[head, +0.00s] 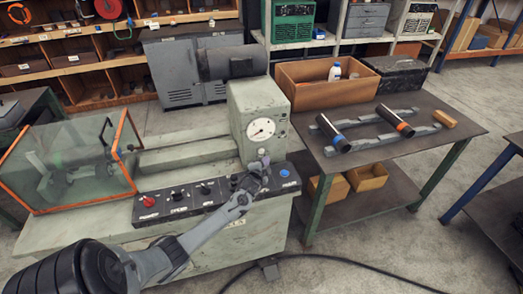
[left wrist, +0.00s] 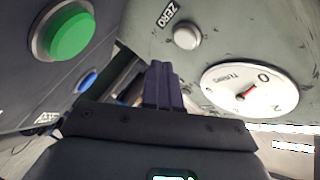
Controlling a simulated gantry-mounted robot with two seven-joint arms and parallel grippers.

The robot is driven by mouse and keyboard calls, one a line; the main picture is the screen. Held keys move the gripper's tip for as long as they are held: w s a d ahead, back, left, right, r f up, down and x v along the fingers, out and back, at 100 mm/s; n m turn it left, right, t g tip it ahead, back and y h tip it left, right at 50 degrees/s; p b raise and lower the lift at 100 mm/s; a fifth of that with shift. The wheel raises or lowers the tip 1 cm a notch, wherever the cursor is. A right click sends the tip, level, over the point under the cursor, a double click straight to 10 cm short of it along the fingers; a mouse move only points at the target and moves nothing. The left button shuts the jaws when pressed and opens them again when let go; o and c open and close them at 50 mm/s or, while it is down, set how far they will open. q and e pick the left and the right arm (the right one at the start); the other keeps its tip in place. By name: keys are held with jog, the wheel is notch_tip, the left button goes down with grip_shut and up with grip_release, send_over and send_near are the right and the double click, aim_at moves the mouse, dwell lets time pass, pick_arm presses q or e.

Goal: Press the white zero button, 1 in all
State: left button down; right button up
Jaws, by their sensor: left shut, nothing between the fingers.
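The white zero button (left wrist: 187,36) is a small round knob on the pale green housing, beside the ZERO label (left wrist: 167,14), in the left wrist view. In the head view I cannot make it out; my left gripper is in front of that area. My left gripper (head: 263,158) is shut and empty, its tips close to the housing face below the dial (head: 261,129). In the left wrist view the shut fingers (left wrist: 163,70) point toward the housing, with the button above and right of their tips. I cannot tell whether they touch the housing. My right gripper is not in view.
The black control panel (head: 164,205) lies under my left forearm, with a red button (head: 149,201) and a blue button (head: 284,173). A large green button (left wrist: 68,33) is left of the fingers. A glass guard (head: 75,160) stands left; a table (head: 358,165) holds pipes to the right.

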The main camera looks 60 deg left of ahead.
pick_arm(q)
jog(key=shift+s+d+p, duration=0.2)
jog(key=shift+d+p, duration=0.15)
jog(key=shift+d, duration=0.3)
jog(key=shift+s+d+p, duration=0.15)
jog(key=shift+d+p, duration=0.15)
jog(key=shift+d, duration=0.35)
jog(key=shift+d, duration=0.1)
